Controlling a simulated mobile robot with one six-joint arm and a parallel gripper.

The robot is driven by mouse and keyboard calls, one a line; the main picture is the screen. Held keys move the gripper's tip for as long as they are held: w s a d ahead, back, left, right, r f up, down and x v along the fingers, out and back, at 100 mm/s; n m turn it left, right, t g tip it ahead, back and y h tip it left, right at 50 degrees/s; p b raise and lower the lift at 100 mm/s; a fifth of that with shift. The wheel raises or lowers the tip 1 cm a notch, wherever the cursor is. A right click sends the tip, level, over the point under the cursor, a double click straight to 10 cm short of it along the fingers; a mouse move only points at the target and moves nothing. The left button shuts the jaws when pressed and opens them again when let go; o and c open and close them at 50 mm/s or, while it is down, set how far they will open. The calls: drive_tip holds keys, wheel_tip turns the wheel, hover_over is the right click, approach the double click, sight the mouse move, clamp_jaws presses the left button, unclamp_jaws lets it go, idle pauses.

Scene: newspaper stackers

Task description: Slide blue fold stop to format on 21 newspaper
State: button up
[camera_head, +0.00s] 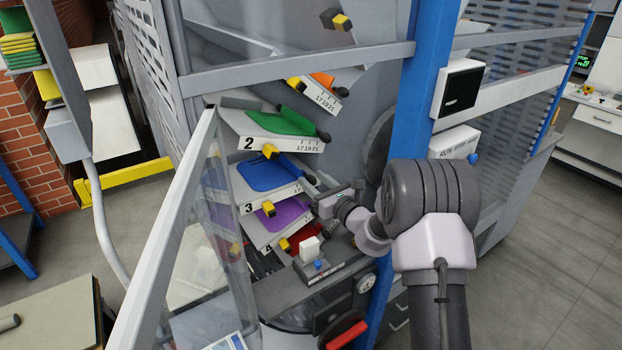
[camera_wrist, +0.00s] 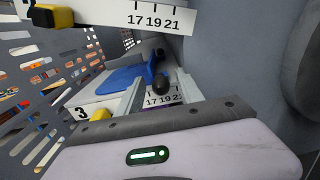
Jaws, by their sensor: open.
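The blue fold stop (camera_wrist: 124,78) lies on the shelf marked 3, a blue plate with a dark knob (camera_wrist: 161,86) at its right end. The blue plate also shows in the head view (camera_head: 263,174). In the wrist view the 17 19 21 scale (camera_wrist: 156,100) shows just below the knob. The knob appears above the 19 to 21 part; which mark it lines up with I cannot tell. My gripper (camera_wrist: 160,84) is open, one finger on each side of the knob in the picture; contact is not visible. In the head view my gripper (camera_head: 333,197) is beside the shelf's right end.
A green stop (camera_head: 283,122) on shelf 2 is above, and a purple stop (camera_head: 284,215) is below. Yellow knobs (camera_head: 298,202) jut from the shelves. A blue post (camera_head: 418,75) and a glass door (camera_head: 190,265) flank the opening.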

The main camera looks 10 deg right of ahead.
drive_tip(key=shift+x, duration=0.85)
clamp_jaws()
idle(0.8)
